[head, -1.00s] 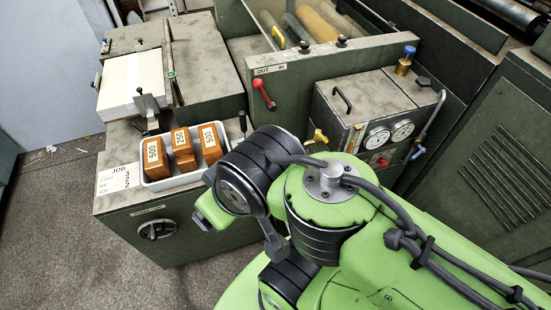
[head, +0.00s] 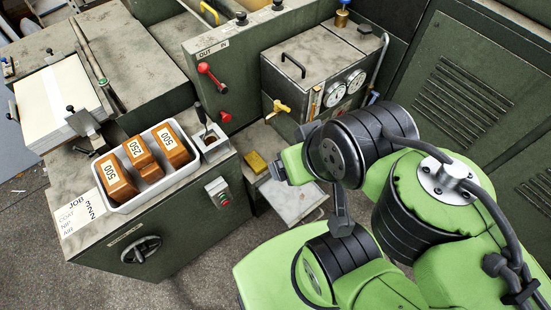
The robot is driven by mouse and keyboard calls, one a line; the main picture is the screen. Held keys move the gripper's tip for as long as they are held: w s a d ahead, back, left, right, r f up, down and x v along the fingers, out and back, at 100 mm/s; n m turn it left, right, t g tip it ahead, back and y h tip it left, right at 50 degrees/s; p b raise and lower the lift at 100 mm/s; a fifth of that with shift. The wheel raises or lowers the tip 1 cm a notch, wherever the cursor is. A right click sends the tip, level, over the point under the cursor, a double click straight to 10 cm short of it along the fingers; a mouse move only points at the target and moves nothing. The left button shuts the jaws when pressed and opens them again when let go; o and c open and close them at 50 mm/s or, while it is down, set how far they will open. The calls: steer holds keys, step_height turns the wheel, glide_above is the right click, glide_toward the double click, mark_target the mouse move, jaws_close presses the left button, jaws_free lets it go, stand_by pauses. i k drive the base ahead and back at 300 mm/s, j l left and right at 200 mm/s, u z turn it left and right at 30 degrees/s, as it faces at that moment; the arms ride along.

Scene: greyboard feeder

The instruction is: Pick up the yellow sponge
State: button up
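The yellow sponge (head: 256,162) is a small block on a low grey ledge, in the gap between the feeder bench and the gauge box. It lies just left of the end of my arm. My gripper (head: 278,166) shows only in part at the left end of the green wrist, close to the sponge in the picture. I cannot tell whether it touches the sponge or how high above it is. Its fingers are not clearly visible, so I cannot see if they are open or shut.
A white tray (head: 117,202) with brown numbered blocks (head: 137,153) stands on the bench. A small box with a dark handle (head: 210,140) stands at the bench's right corner. The gauge box (head: 310,75) rises behind my wrist. A pale flat plate (head: 297,200) lies below the ledge.

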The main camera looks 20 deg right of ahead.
mark_target(254, 161)
steer(key=i+j+u, duration=0.2)
steer(key=j+u, duration=0.25)
steer(key=i+j+u, duration=0.15)
steer(key=u, duration=0.3)
steer(key=i+l, duration=0.05)
steer(key=i, duration=0.05)
